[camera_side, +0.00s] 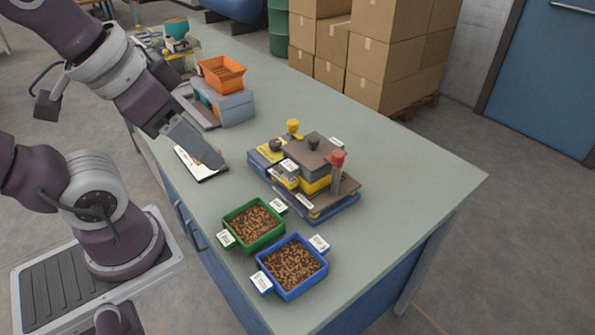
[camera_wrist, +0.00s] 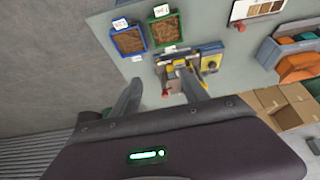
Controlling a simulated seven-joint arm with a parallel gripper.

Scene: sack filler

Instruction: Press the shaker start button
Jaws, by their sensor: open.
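A low machine (camera_side: 305,175) stands on the table, with a dark top, yellow parts, a red-topped post (camera_side: 338,160), a yellow knob (camera_side: 293,127) and dark knobs (camera_side: 313,143). It also shows in the wrist view (camera_wrist: 208,52), partly behind one finger. I cannot tell which part, if any, is the shaker start button. My gripper (camera_side: 218,163) is to the left of this machine in the side view, over a white card (camera_side: 186,160). In the wrist view my gripper (camera_wrist: 159,76) has its two fingers apart with nothing held between them.
A green bin (camera_side: 232,215) and a blue bin (camera_side: 297,295) of brown pellets stand near the front. A grey unit (camera_side: 238,107) with an orange tray (camera_side: 222,80) stands behind my gripper. The table's right side (camera_side: 420,170) is clear. Cardboard boxes (camera_side: 385,70) are stacked beyond it.

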